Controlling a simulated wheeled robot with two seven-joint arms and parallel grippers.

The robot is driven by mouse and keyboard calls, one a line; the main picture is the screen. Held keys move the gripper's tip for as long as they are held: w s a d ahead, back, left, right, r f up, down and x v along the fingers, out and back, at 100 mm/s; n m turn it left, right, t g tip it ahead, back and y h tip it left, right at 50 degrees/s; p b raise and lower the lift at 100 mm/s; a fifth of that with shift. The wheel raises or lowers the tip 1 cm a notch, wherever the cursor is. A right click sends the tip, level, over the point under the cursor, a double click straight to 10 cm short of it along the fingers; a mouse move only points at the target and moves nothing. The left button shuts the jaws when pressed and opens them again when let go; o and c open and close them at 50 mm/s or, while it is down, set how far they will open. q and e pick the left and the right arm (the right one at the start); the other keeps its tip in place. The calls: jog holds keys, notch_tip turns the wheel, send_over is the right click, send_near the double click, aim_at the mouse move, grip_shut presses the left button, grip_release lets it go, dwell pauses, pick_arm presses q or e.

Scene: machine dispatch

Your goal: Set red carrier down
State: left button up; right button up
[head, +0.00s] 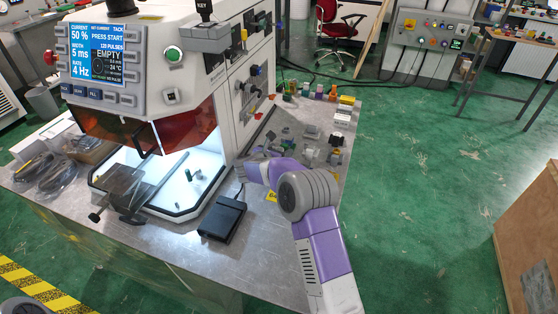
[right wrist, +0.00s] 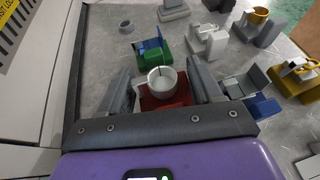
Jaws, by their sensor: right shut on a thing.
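The red carrier (right wrist: 168,103) shows in the right wrist view, between the fingers of my right gripper (right wrist: 163,82). A pale ring-shaped part (right wrist: 161,78) sits on top of it. My right gripper is shut on the carrier, with one grey finger on each side. It is low over the steel worktable; I cannot tell whether the carrier touches the surface. In the head view, my right gripper (head: 264,157) is at the machine's right side and the carrier is hidden or too small to make out. My left gripper is not in view.
A green carrier with a blue part (right wrist: 152,54) stands just beyond the red one. White-grey carriers (right wrist: 208,42) and a blue-and-white one (right wrist: 250,88) stand to the right. A loose grey ring (right wrist: 125,27) lies farther back. The machine (head: 190,85) stands left; a black pedal (head: 222,220) lies in front.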

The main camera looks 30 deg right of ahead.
jog(key=shift+f+b, duration=0.3)
jog(key=shift+f, duration=1.25)
jog(key=shift+f, duration=0.1)
jog(key=o, duration=1.2)
jog(key=shift+o, duration=0.2)
jog(key=p+v, duration=0.2)
jog(key=v, duration=1)
